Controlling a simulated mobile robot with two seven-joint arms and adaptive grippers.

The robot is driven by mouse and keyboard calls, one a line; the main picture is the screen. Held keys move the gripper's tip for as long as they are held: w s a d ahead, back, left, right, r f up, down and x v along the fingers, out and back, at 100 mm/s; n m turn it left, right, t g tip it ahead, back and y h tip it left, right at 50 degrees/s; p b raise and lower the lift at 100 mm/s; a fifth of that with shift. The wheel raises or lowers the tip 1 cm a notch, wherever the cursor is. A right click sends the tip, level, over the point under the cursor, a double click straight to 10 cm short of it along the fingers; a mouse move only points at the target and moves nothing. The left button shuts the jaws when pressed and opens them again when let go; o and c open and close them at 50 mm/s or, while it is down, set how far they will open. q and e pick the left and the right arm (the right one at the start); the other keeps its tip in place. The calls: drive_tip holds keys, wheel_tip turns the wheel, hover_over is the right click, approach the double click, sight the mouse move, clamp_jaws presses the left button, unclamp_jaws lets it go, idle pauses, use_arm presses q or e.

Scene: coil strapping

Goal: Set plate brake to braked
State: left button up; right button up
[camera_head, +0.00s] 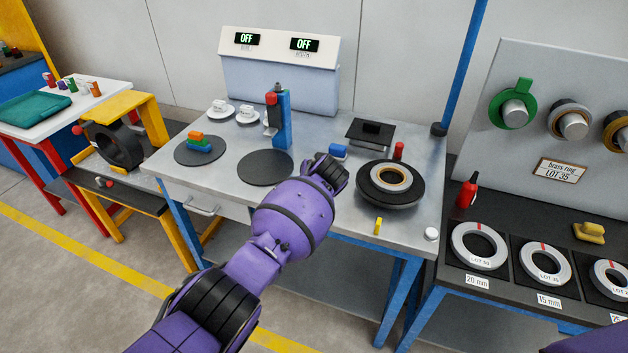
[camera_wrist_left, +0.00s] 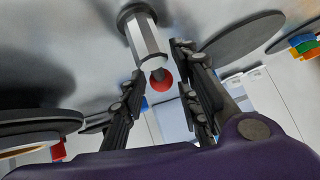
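My left gripper (camera_head: 333,170) is over the table, just left of the dark round plate (camera_head: 372,198). In the left wrist view my left gripper (camera_wrist_left: 158,85) is open, its two fingers apart. A short upright metal post (camera_wrist_left: 143,38) with a red ball (camera_wrist_left: 161,80) shows between and beyond the fingertips; contact is not clear. My gripper hides this post in the head view. The plate carries a coil ring (camera_head: 390,176) and also shows in the wrist view (camera_wrist_left: 40,122). A yellow tab (camera_head: 378,225) stands at the plate's front. No part is labelled as the brake. My right gripper is out of view.
A red-topped piece (camera_head: 399,150) stands behind the plate. A blue block (camera_head: 338,152) and a dark square stand (camera_head: 370,133) are at the back. A blue column (camera_head: 284,118) and an empty black disc (camera_head: 265,168) are to the left. Both displays (camera_head: 275,44) read OFF.

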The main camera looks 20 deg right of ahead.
use_arm(q)
drive_tip(key=v, duration=1.1)
drive_tip(key=shift+s+r, duration=0.2)
drive_tip(key=shift+r, duration=0.05)
drive_tip(key=shift+d, duration=0.1)
